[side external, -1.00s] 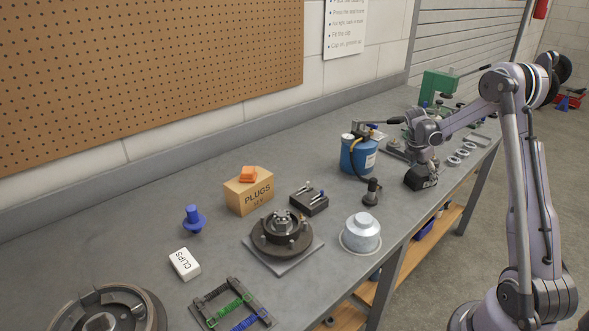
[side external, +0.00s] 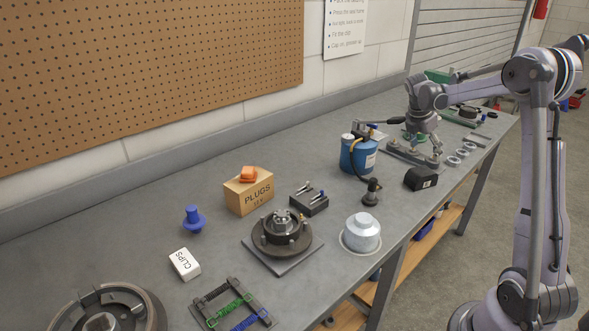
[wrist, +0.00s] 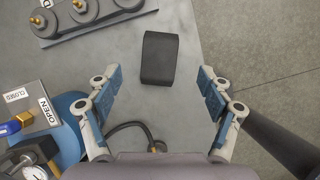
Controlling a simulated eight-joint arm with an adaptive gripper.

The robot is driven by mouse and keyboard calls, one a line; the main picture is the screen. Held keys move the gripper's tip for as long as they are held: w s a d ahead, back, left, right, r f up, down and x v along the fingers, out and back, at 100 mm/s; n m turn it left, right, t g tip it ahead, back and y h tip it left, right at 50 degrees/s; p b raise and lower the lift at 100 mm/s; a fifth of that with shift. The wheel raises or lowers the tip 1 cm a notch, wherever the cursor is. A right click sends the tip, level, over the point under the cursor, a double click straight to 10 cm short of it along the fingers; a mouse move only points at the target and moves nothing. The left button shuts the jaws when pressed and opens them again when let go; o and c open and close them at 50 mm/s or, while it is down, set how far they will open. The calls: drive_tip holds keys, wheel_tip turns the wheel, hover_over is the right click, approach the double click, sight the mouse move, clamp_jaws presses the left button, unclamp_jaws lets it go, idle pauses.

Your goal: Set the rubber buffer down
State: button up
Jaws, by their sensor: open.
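The rubber buffer (side external: 420,178) is a black block lying on the bench near its front edge, right of the blue canister. It also shows in the wrist view (wrist: 159,58), flat on the grey bench top and ahead of my fingers. My gripper (side external: 430,157) is above and behind the block in the side view. In the wrist view my gripper (wrist: 157,92) has its blue-padded fingers spread wide with nothing between them. The block and the fingers are apart.
A blue canister (side external: 358,155) with a hose and gauge stands left of the block. A dark knobbed part (side external: 371,192) stands between them. Metal rings (side external: 461,153) lie to the right. A holder with round discs (wrist: 85,12) lies beyond the block. The bench edge is close by.

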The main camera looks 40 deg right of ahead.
drive_tip(key=shift+r, duration=1.2)
drive_tip(key=shift+a, duration=0.1)
drive_tip(key=a+r+m+t, duration=0.2)
drive_tip(key=a+r+m, duration=0.15)
drive_tip(key=a, duration=0.65)
drive_tip(key=a+r+m+t, duration=0.2)
drive_tip(key=a+m, duration=0.2)
drive_tip(key=a, duration=0.6)
drive_tip(key=s+a+f+m+t+y, duration=0.2)
drive_tip(key=s+a+m, duration=0.1)
drive_tip(key=a, duration=0.7)
drive_tip(key=s+a+f+m+t+y, duration=0.2)
drive_tip(key=s+a+f+m, duration=0.1)
drive_tip(key=a, duration=0.7)
drive_tip(key=shift+s+m+t+y, duration=0.3)
drive_tip(key=shift+s+m, duration=0.25)
